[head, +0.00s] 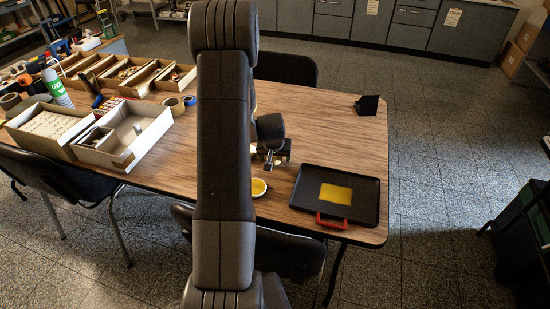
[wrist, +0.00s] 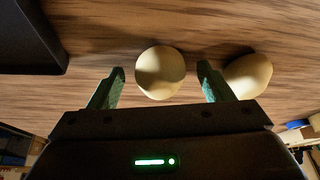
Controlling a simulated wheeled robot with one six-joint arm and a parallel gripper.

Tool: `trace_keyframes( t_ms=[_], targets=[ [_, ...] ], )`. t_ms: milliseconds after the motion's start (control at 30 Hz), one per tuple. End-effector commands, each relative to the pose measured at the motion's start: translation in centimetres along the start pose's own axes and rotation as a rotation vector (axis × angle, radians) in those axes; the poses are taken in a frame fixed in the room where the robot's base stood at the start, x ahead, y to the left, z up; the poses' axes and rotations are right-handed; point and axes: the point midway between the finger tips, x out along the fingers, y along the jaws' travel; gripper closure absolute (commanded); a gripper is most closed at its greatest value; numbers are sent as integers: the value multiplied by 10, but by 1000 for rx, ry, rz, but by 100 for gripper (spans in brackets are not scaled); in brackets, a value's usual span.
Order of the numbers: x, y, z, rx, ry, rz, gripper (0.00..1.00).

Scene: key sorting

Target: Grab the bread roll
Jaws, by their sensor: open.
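Two pale, cream-coloured rounded things lie on the wooden table in the wrist view. One is a round, roll-like thing (wrist: 160,72) between the fingertips of my gripper (wrist: 161,68), with a gap on each side. The other, a more oval pale thing (wrist: 248,75), lies just right of the right finger. I cannot tell for sure which one is the bread roll. My gripper is open and holds nothing. In the head view my gripper (head: 272,163) is low over the table beside my arm, which hides part of that area.
A black tray (head: 310,180) with a yellow patch and a red-handled thing (head: 332,222) is right of my gripper. A small yellow-filled dish (head: 259,187) is in front. A small black stand (head: 367,104) is at the back right. Open boxes (head: 125,160) fill the table's left.

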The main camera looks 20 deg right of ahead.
Motion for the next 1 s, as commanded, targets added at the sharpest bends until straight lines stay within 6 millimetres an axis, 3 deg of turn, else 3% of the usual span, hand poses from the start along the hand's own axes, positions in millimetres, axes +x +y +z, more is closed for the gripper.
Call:
trace_keyframes(
  t_ms=[33,267,667,1000],
  targets=[
    [0,0,0,0,0,0,31],
    [0,0,0,0,-1,0,74],
    [-5,0,-3,0,1,0,75],
    [-58,0,-27,0,5,0,75]
  ],
)
